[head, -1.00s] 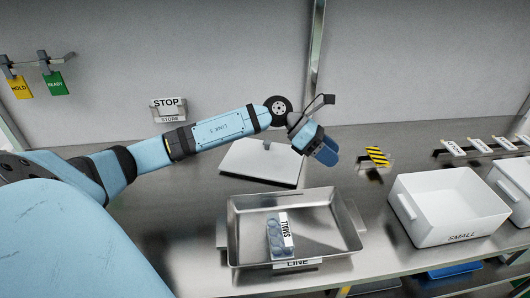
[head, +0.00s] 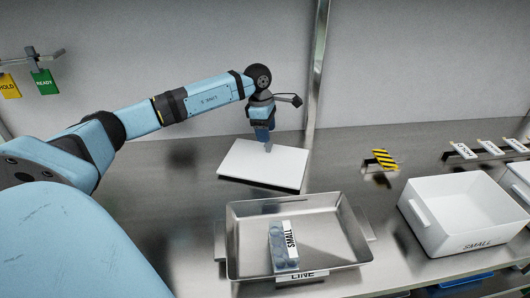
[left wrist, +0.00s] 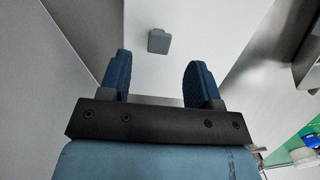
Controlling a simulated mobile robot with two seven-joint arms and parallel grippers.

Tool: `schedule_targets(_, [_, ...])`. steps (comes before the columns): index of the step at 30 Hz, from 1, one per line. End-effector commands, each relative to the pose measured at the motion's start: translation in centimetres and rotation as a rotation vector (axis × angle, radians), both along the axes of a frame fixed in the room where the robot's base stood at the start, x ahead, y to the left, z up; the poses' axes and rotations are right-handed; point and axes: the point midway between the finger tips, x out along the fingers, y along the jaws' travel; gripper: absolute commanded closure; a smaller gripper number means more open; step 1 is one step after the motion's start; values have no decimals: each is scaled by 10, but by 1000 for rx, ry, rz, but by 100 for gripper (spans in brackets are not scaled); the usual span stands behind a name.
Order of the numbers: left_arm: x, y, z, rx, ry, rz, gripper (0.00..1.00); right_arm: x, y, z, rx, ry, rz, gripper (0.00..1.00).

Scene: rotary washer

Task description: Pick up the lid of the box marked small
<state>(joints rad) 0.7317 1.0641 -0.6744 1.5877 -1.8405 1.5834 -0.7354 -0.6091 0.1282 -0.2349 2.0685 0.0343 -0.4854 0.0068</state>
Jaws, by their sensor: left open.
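The white lid (head: 258,168) lies flat on the metal worktop, left of the open white box marked SMALL (head: 440,236). My left gripper (head: 267,143) points down over the lid, at its knob. In the left wrist view, the lid (left wrist: 188,20) has a small grey knob (left wrist: 159,41). There the left gripper (left wrist: 158,66) is open and empty, with the knob ahead of the fingertips and roughly centred between them. Whether the fingertips reach down beside the knob is hard to tell. My right gripper is not in view.
A metal tray (head: 328,235) marked LINE stands in front of the lid, holding a blue pack (head: 277,250) labelled SMALL. A black-and-yellow striped block (head: 385,159) stands to the right. A grey wall rises behind. Clear worktop lies between the lid and the striped block.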

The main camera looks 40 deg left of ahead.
Motion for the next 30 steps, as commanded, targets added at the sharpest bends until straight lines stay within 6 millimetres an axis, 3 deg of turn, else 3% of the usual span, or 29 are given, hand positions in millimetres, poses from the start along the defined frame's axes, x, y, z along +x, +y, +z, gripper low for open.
schedule_targets(5, [1,-1,-9,-1,0,0,43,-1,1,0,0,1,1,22])
schedule_targets(15, [5,-7,-53,-2,0,0,43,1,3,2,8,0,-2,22])
schedule_targets(21, [5,-7,-55,-1,-2,0,43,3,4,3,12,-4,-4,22])
schedule_targets(22, [5,-7,-55,-1,-2,0,45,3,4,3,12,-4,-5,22])
schedule_targets(29, [5,-7,-55,-1,-2,0,98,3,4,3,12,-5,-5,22])
schedule_targets(30, [5,-7,-55,-1,-2,0,98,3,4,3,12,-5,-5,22])
